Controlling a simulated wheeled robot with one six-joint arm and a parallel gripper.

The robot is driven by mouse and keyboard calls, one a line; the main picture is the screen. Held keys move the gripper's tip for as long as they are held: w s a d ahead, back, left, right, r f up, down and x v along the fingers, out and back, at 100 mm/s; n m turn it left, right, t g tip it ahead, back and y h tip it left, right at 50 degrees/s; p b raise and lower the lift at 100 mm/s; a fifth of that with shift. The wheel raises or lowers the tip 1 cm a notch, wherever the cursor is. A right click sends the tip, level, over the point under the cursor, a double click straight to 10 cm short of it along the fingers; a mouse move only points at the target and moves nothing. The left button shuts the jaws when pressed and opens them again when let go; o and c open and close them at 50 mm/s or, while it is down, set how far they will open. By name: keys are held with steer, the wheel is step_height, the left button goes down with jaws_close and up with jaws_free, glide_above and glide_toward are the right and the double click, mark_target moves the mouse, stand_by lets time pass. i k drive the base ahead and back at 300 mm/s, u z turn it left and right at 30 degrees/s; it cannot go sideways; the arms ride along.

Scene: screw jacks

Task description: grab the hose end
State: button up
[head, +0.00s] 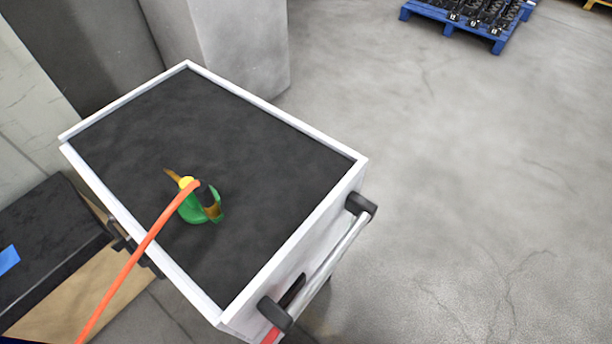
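An orange hose (138,252) runs up from the bottom left edge of the head view, over the rim of a cart, to its black top. Its upper end (194,184) meets a small yellow part (186,182) by a green object (196,208) on the cart top. A black piece with a brass-coloured part (213,211) stands at the right of the green object, and a brown pointed piece (172,175) sticks out to the upper left. How these parts join is too small to tell. My gripper is not in view.
The cart has a black top (265,150) with a raised white rim (275,112) and a handle (325,262) at the lower right. A dark box (45,235) stands at the left. A blue pallet (468,24) stands far back. The floor to the right is clear.

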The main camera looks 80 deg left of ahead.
mark_target(205, 197)
steer(key=i, duration=0.45)
steer(key=u, duration=4.05)
steer(key=i, duration=0.5)
